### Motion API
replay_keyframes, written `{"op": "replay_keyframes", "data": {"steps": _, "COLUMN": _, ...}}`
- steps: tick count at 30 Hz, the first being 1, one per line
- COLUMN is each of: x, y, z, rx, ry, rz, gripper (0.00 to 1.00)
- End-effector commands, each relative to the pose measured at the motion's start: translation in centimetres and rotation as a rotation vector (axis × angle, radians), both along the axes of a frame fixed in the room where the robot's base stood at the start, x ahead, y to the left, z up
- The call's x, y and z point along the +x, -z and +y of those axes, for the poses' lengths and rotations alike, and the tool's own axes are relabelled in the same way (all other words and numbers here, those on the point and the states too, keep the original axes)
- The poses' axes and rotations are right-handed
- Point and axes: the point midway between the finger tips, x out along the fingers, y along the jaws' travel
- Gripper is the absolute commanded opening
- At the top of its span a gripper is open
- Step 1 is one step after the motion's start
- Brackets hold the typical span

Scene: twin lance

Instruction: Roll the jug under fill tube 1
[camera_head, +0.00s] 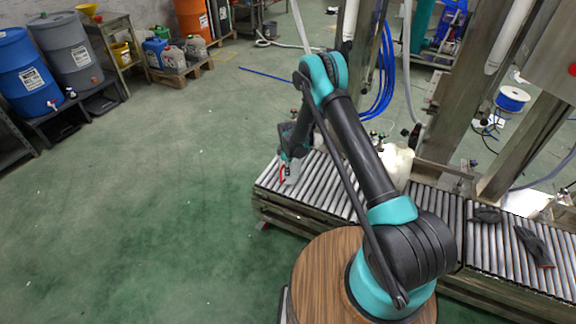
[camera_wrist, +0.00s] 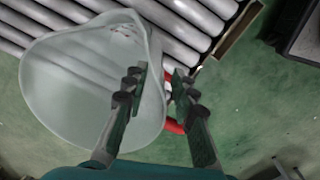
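A translucent whitish jug (camera_wrist: 75,85) fills the left of the wrist view, over the metal rollers. My gripper (camera_wrist: 162,80) has its fingers apart, with the jug's right edge between them. One finger overlaps the jug and the other is outside it; I cannot tell whether either touches. In the head view my gripper (camera_head: 288,170) is low at the left end of the roller conveyor (camera_head: 315,185); the jug there is small and mostly hidden. Pale vertical tubes hang over the line, one at centre (camera_head: 350,20) and one at right (camera_head: 511,38); neither shows a readable number.
A white container (camera_head: 398,165) stands on the rollers behind my arm. Dark gloves (camera_head: 533,245) lie on the right rollers. Steel posts (camera_head: 460,85) and blue hoses (camera_head: 383,75) rise behind. The green floor at left is clear; drums (camera_head: 25,75) stand far left.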

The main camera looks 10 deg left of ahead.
Motion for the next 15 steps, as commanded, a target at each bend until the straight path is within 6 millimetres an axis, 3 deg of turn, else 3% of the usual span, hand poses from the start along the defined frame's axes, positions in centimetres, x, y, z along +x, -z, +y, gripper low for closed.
{"op": "replay_keyframes", "data": {"steps": 11, "x": 0.01, "y": 0.59, "z": -0.01, "rx": 0.0, "ry": 0.0, "rz": 0.0, "gripper": 0.27}}
{"op": "replay_keyframes", "data": {"steps": 15, "x": 0.01, "y": 0.58, "z": -0.01, "rx": 0.0, "ry": 0.0, "rz": 0.0, "gripper": 0.12}}
